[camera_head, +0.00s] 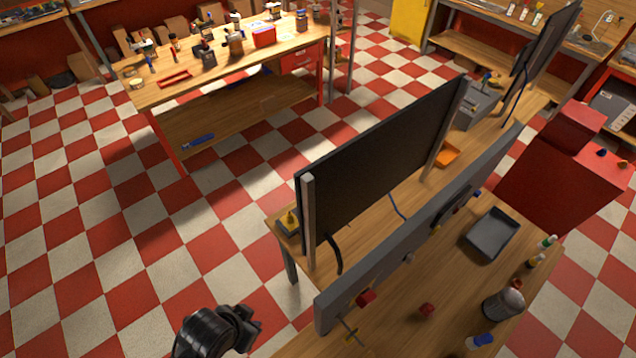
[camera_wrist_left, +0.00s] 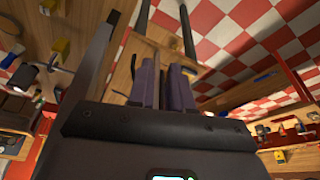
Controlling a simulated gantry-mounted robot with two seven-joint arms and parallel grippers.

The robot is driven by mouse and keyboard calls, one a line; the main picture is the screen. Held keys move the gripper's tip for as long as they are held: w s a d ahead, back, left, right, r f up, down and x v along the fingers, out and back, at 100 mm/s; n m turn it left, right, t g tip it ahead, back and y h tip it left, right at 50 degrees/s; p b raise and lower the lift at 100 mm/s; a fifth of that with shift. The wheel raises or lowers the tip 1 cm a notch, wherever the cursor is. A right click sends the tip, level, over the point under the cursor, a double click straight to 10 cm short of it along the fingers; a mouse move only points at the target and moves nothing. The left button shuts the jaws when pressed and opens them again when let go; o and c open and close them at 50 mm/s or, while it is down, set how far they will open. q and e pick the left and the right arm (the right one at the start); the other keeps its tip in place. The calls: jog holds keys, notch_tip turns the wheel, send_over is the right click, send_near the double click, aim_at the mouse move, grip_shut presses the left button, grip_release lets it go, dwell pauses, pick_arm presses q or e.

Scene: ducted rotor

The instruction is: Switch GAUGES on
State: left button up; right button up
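A long grey panel (camera_head: 400,238) stands on the wooden bench in the head view, seen from above and mostly edge-on. No GAUGES label is readable, so I cannot tell which control is the GAUGES switch. A black part of my left arm (camera_head: 215,332) shows at the bottom, left of the panel and apart from it. In the left wrist view my left gripper's dark fingers (camera_wrist_left: 163,88) are close together with nothing visible between them. My right gripper is out of view.
A large dark screen (camera_head: 385,160) stands behind the panel. A grey tray (camera_head: 493,234), a dark canister (camera_head: 503,304) and several small bottles are on the bench (camera_head: 445,280). A red box (camera_head: 560,175) stands at the right. Checkered floor (camera_head: 150,265) is open at the left.

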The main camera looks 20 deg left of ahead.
pick_arm(q)
grip_shut()
dwell(1.0)
